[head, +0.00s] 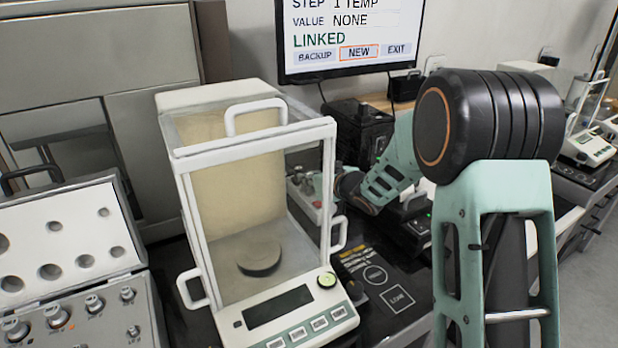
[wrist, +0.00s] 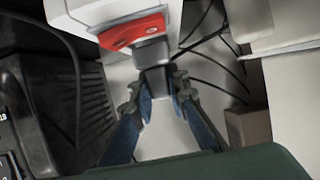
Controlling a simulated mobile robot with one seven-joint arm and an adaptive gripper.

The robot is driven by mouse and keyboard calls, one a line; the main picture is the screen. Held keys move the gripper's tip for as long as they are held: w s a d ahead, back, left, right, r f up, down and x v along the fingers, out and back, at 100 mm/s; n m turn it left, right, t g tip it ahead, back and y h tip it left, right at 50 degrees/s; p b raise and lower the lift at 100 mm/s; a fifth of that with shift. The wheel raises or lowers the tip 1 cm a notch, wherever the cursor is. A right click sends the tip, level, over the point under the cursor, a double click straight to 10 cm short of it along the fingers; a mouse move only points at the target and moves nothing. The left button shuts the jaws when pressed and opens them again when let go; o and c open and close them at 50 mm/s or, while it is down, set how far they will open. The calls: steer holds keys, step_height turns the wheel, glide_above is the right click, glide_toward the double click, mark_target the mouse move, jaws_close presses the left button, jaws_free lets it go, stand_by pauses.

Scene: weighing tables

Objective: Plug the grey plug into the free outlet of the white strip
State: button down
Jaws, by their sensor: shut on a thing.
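My gripper (wrist: 160,84) is shut on the grey plug (wrist: 152,54) in the wrist view, with a fingertip on each side of its lower part. The plug's upper end meets or overlaps the red part of the white strip (wrist: 84,12). I cannot tell whether it is in an outlet, since its front end and the outlet are hidden. In the head view the white strip (head: 311,211) is small, behind the balance's right side. My gripper (head: 342,186) reaches to it from the right, and the plug cannot be made out there.
A glass-walled balance (head: 262,215) stands close to the left of my gripper. A case of weights (head: 70,265) is at far left, and a monitor (head: 350,38) hangs behind. Black cables (wrist: 208,62) run right of the strip. A black ribbed device (wrist: 72,100) is at left.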

steer(key=shift+f+b, duration=0.5)
steer(key=shift+f, duration=0.3)
steer(key=c, duration=1.8)
jaws_free()
steer(key=shift+s+d, duration=0.1)
